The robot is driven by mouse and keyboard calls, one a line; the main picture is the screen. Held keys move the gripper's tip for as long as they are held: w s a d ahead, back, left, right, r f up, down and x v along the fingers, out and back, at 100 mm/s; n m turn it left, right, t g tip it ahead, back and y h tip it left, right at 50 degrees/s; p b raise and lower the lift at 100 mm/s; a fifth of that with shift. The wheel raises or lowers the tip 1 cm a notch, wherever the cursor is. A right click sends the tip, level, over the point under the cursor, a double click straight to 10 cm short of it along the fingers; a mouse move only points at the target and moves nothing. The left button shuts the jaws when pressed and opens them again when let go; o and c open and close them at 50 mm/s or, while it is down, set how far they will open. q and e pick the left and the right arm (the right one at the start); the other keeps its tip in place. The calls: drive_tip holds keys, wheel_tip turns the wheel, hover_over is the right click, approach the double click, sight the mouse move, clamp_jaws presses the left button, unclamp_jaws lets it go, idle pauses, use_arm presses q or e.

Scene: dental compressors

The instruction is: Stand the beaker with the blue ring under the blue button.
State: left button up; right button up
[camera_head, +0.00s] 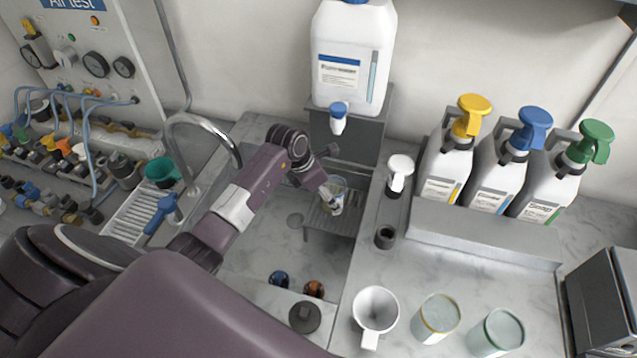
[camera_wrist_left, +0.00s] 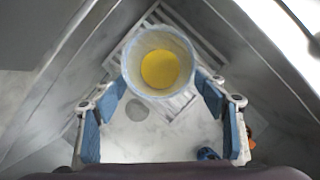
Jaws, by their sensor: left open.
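A clear beaker (camera_head: 337,196) with a pale blue rim stands on the slatted drip tray (camera_head: 318,222), below the white tank's spout with the blue button (camera_head: 339,109). In the left wrist view the beaker (camera_wrist_left: 160,42) shows yellow at its bottom. My left gripper (camera_head: 328,172) is open at the beaker. In the wrist view its blue-padded fingers (camera_wrist_left: 163,92) are spread on either side of the beaker's near edge, with the pads apart from each other. Part of the beaker is hidden by the gripper in the head view. My right gripper is not in view.
A yellow-ringed beaker (camera_head: 437,319), a green-ringed beaker (camera_head: 497,333) and a white cup (camera_head: 376,311) stand at the front right. Pump bottles with yellow (camera_head: 452,160), blue (camera_head: 500,172) and green (camera_head: 548,185) heads stand behind. A curved metal faucet (camera_head: 205,123) is left of my arm.

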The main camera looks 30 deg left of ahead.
use_arm(q)
drive_tip(key=b+v, duration=0.1)
drive_tip(key=v, duration=0.8)
drive_tip(key=shift+s+r, duration=0.15)
drive_tip(key=shift+r, duration=0.2)
